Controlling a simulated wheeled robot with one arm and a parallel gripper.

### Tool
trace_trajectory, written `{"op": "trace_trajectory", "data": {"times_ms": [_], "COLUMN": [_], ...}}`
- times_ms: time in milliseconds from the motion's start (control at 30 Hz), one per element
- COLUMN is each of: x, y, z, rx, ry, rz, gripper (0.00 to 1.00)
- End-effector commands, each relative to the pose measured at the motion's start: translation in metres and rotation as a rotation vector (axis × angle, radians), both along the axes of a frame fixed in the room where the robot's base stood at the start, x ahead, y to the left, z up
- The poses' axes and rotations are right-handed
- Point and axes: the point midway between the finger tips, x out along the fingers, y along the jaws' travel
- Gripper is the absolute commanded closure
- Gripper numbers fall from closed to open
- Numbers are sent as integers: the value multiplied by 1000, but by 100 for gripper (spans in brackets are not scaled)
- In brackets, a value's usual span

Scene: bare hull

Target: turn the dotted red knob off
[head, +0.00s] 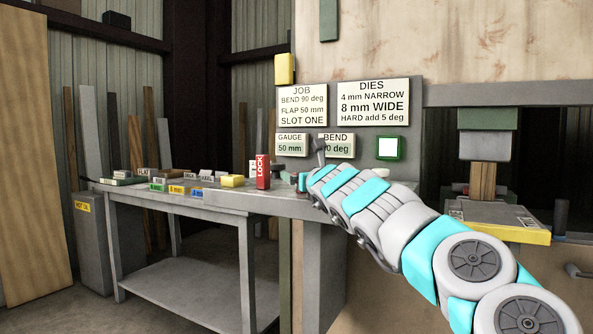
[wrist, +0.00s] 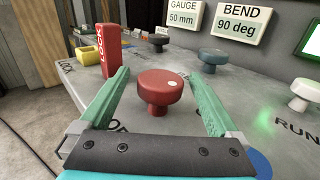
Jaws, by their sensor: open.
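The red knob (wrist: 150,90) is a round cap on a short stem, with one white dot on the right part of its top. It stands on a grey panel (wrist: 235,95) in the wrist view. My gripper (wrist: 157,77) is open, with one green finger on each side of the knob. Gaps show between the fingers and the cap. Lettering on the panel is partly hidden by my gripper at the left; RUN (wrist: 292,127) shows at the right. In the head view my arm's end hides most of the knob's area.
A red LOCK block (wrist: 111,50) stands beyond the left finger, beside a yellow open block (wrist: 88,54). A blue-grey knob (wrist: 212,57), a dark knob (wrist: 158,40) and a pale knob (wrist: 304,90) stand around. GAUGE and BEND (head: 337,146) signs rise behind.

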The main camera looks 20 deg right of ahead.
Motion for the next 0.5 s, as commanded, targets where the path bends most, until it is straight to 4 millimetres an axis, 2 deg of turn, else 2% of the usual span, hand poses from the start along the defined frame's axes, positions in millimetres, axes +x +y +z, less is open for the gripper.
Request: {"op": "trace_trajectory", "data": {"times_ms": [200, 500], "x": [27, 41], "y": [-4, -6], "z": [3, 2], "rx": [0, -1], "ry": [2, -2], "rz": [-3, -1], "gripper": [3, 3]}}
